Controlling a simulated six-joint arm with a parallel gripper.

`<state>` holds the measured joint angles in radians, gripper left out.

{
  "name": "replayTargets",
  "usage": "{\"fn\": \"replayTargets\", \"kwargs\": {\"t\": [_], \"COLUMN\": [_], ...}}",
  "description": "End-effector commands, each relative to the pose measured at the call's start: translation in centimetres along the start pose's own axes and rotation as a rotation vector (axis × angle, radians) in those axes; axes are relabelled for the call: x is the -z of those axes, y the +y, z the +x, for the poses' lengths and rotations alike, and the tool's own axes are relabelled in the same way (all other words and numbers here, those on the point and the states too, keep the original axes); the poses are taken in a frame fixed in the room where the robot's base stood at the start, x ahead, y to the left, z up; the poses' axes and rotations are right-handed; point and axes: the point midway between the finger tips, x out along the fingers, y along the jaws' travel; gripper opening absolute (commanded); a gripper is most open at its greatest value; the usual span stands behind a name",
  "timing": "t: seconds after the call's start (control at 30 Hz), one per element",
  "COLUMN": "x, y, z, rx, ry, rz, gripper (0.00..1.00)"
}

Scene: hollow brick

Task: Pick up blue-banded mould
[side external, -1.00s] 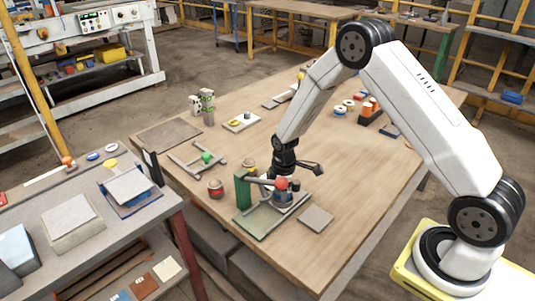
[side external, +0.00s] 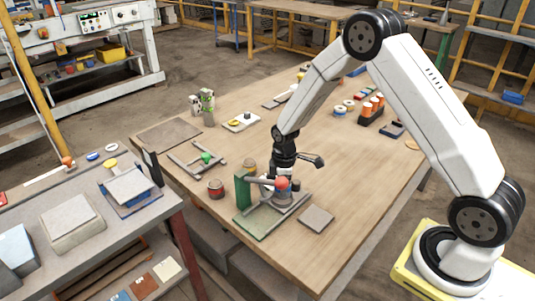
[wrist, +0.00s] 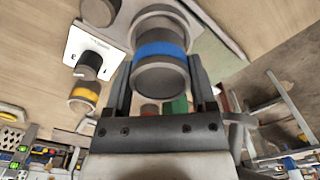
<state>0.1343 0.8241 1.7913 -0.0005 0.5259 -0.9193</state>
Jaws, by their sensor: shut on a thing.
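The blue-banded mould (wrist: 160,62) is a grey cylinder with a blue band around its side. In the wrist view it sits between the two fingers of my gripper (wrist: 160,85), which is shut on it. In the side external view my gripper (side external: 285,178) is low over the table, behind the fixture with the red ball knob (side external: 282,183). The mould is mostly hidden there by the fixture and gripper, so I cannot tell whether it is clear of the surface beneath it.
The fixture's green upright (side external: 242,190) stands close in front of my gripper. A red-banded cylinder (side external: 216,188) and a frame with a green knob (side external: 206,158) are to the left. A grey square plate (side external: 316,219) lies to the right.

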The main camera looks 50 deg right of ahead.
Motion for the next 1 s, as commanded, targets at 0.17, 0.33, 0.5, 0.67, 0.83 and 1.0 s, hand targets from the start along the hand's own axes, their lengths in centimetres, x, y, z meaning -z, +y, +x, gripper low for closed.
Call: {"fn": "replayTargets", "kwargs": {"t": [0.17, 0.33, 0.5, 0.67, 0.83, 1.0], "x": [-0.7, -1.7, -2.7, -4.1, -5.7, -7.1], "y": [-0.9, -2.1, -3.4, -5.1, -7.1, -8.8], "z": [-1.9, -3.9, -5.9, -7.2, -8.3, -9.2], "rx": [-0.002, -0.003, -0.003, -0.001, -0.002, -0.002], "ry": [0.002, 0.002, 0.003, 0.001, 0.002, 0.002], "rz": [0.000, 0.000, 0.000, 0.000, 0.000, 0.000], "gripper": [0.00, 0.00, 0.00, 0.00, 0.00, 0.00]}}
